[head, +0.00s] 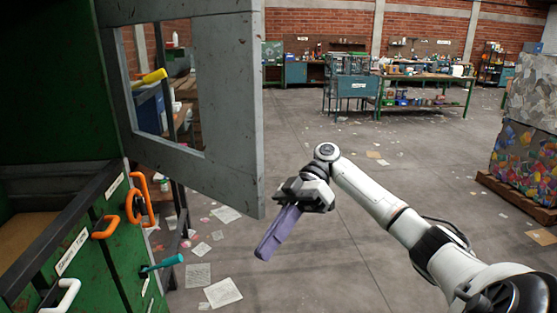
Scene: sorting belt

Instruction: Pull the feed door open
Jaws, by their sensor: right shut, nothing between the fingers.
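The feed door appears to be the grey metal panel (236,100) with a square window opening, at the upper left. It stands swung out at an angle from the green machine (60,95), with a gap beneath its lower edge. A yellow handle (150,78) shows at the window's left side; I cannot tell what it is fixed to. My right gripper (267,246) has purple fingers, shut and empty, pointing down and left. It is just right of the door's lower right corner, apart from the handle; contact with the door edge is unclear. My left gripper is out of view.
Orange handles (104,227), a teal handle (163,263) and a white handle (65,297) stick out from the green front at the lower left. Papers litter the floor. A pallet of bales (525,135) stands right.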

